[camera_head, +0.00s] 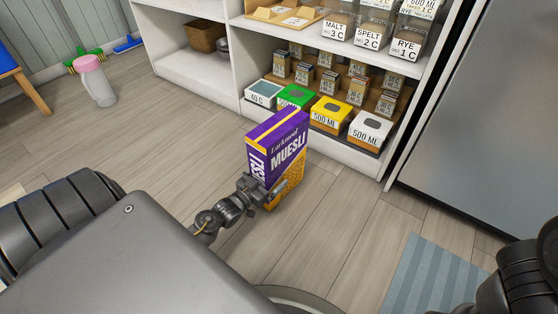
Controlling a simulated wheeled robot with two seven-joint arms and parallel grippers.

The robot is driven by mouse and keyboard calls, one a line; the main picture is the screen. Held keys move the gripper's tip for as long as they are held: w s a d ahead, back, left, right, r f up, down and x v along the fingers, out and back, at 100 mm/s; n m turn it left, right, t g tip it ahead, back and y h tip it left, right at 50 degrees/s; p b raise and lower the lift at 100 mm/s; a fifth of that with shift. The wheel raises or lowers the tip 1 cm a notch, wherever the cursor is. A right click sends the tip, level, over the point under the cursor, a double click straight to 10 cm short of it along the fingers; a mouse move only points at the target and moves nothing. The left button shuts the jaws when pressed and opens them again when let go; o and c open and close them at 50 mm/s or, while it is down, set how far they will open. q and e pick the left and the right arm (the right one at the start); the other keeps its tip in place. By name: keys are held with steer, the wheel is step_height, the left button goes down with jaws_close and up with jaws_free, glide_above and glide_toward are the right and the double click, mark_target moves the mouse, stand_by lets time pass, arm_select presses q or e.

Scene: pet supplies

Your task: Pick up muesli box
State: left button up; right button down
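The muesli box (289,155) is purple with a yellow and orange lower part and white lettering. It stands about upright in front of the low shelf, near the middle of the view. My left gripper (264,189) is at the lower left edge of the box, with one finger across the lower front face. The other finger is largely hidden, so I cannot tell whether the grip is closed on the box. I also cannot tell whether the box's bottom touches the floor. My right arm shows at the bottom right corner; its gripper is out of view.
A white shelf unit (240,60) behind the box holds several labelled containers and a wicker basket (204,37). A grey cabinet (485,130) stands at right, with a striped blue mat (430,278) before it. A pink-topped grey container (95,82) stands at left. Wooden floor (340,235) right of the box is clear.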

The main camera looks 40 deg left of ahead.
arm_select(q)
steer(key=shift+w, duration=0.4)
steer(key=c, duration=1.2)
steer(key=shift+r, duration=0.1)
steer(key=shift+c, duration=1)
steer(key=shift+r, duration=0.1)
